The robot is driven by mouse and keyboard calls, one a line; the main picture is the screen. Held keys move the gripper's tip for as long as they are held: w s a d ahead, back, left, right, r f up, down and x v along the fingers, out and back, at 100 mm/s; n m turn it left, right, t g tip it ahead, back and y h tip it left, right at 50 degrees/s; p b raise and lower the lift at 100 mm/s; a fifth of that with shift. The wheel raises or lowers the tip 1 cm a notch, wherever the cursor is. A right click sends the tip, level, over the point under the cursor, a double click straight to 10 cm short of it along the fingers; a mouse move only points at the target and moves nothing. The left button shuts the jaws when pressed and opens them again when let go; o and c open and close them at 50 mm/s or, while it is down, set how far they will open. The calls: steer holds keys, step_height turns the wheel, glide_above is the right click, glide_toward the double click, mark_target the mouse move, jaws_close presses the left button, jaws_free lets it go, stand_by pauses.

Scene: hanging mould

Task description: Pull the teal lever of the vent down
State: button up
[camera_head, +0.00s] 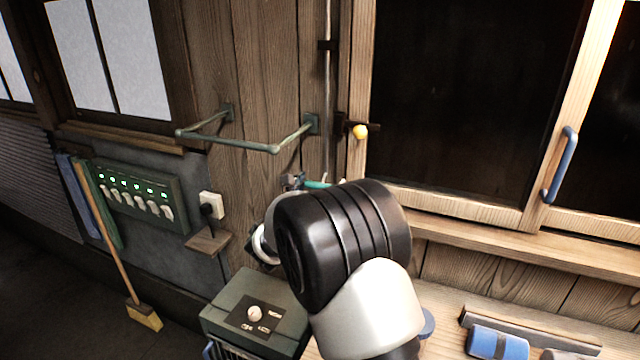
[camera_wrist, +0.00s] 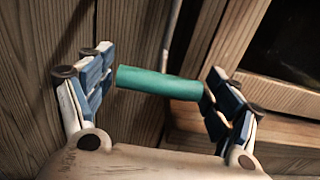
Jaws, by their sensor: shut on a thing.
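The teal lever (camera_wrist: 158,83) lies crosswise between the two blue-padded fingers of my gripper (camera_wrist: 157,88) in the wrist view. The right pad meets its right end, and the left pad is at its left end. In the head view a short piece of the teal lever (camera_head: 317,184) shows against the plank wall, just above my black wrist joint. My arm hides most of my gripper there. A thin vertical rod (camera_head: 327,95) runs up the wall above the lever. The vent itself cannot be made out.
A green rail (camera_head: 277,149) juts from the wall above left of the lever. A window frame with a yellow knob (camera_head: 360,131) is to the right. A green box (camera_head: 258,312) stands below left, and a blue-banded roll (camera_head: 497,343) lies on the bench.

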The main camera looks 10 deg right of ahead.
steer(key=o, duration=1.5)
steer(key=shift+r, duration=0.25)
steer(key=shift+c, duration=0.2)
steer(key=v, duration=1.2)
steer(key=shift+c, duration=0.4)
